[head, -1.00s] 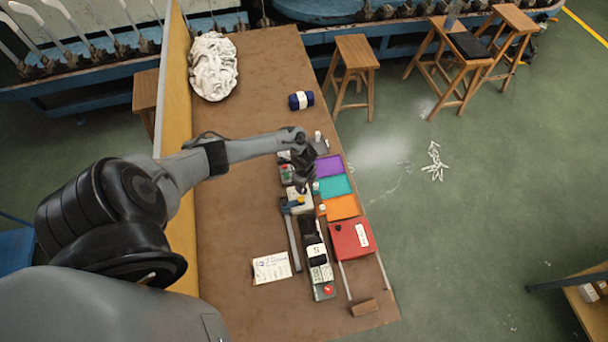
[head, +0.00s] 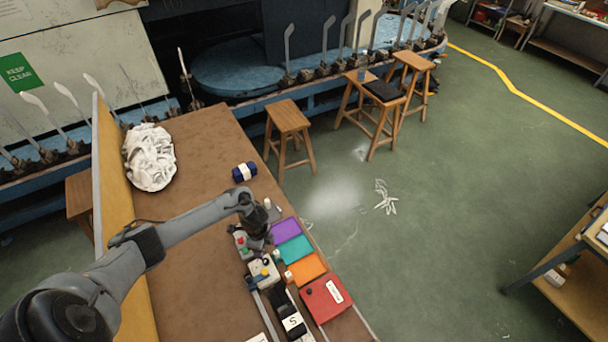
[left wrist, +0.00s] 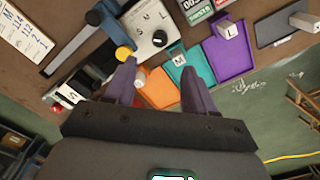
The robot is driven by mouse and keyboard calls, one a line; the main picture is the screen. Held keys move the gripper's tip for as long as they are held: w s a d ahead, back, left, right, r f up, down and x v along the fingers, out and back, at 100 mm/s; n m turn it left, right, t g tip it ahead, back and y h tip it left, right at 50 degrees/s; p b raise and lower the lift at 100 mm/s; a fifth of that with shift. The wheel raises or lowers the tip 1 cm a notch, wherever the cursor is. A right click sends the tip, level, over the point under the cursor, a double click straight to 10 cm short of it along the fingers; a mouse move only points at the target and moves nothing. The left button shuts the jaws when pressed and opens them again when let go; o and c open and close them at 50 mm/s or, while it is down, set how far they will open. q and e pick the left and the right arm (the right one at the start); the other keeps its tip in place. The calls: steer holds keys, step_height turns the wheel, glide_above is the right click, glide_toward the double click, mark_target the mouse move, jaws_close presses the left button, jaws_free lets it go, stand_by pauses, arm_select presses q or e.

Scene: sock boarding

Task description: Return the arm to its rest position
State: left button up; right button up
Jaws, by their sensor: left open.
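My left arm reaches in from the left in the head view. My left gripper (head: 256,243) hangs over the table beside the purple tray (head: 285,231). In the left wrist view the two fingers of my left gripper (left wrist: 160,82) stand well apart with nothing between them. Below them show the orange tray (left wrist: 160,90), the teal tray (left wrist: 190,84) and a white box with a black dial (left wrist: 152,32). My right gripper is in neither view.
A red box (head: 325,299) lies at the right of the brown table (head: 205,250). A white crumpled bundle (head: 149,158) and a navy roll (head: 244,172) lie farther back. Wooden stools (head: 289,119) stand beyond the table. The table's middle left is bare.

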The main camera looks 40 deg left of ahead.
arm_select(q)
steer(key=d+r+n+t+p, duration=0.1)
steer(key=d+r+t, duration=0.25)
steer(key=d, duration=1.65)
steer(key=s+d+r+n, duration=0.2)
steer(key=s+r+n, duration=0.2)
steer(key=r, duration=0.4)
steer(key=s+d+r+n+p, duration=0.1)
steer(key=s+d+r+n, duration=0.1)
steer(key=s+r+n, duration=0.2)
steer(key=s+r, duration=0.3)
steer(key=r, duration=0.2)
steer(key=shift+s+d+n, duration=0.15)
steer(key=shift+d+n, duration=0.05)
steer(key=shift+n, duration=0.1)
steer(key=shift+r, duration=0.1)
